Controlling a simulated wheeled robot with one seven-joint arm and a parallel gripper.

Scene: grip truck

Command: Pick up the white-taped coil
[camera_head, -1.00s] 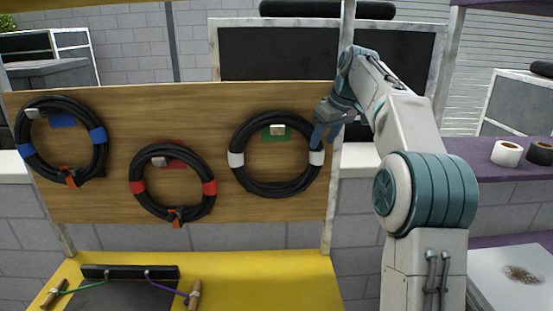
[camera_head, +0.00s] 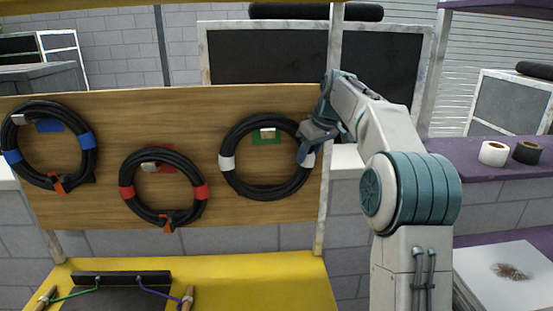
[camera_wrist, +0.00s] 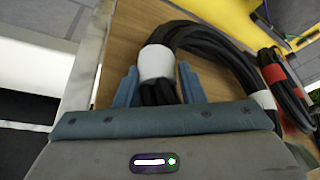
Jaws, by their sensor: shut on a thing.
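The white-taped coil (camera_head: 264,190) is a black cable loop with a white tape band on its left and right sides. It hangs on the wooden board (camera_head: 110,103), at a peg in front of a green patch (camera_head: 256,139). My gripper (camera_head: 306,148) is at the coil's right side, just at the right white band. In the wrist view the blue fingers (camera_wrist: 157,85) stand on both sides of the cable beside the white band (camera_wrist: 156,62) and are shut on it. The coil still lies close against the board.
A blue-taped coil (camera_head: 88,157) and a red-taped coil (camera_head: 133,207) hang to the left on the same board. Tape rolls (camera_head: 493,153) sit on a purple shelf at right. A yellow surface (camera_head: 255,280) lies below.

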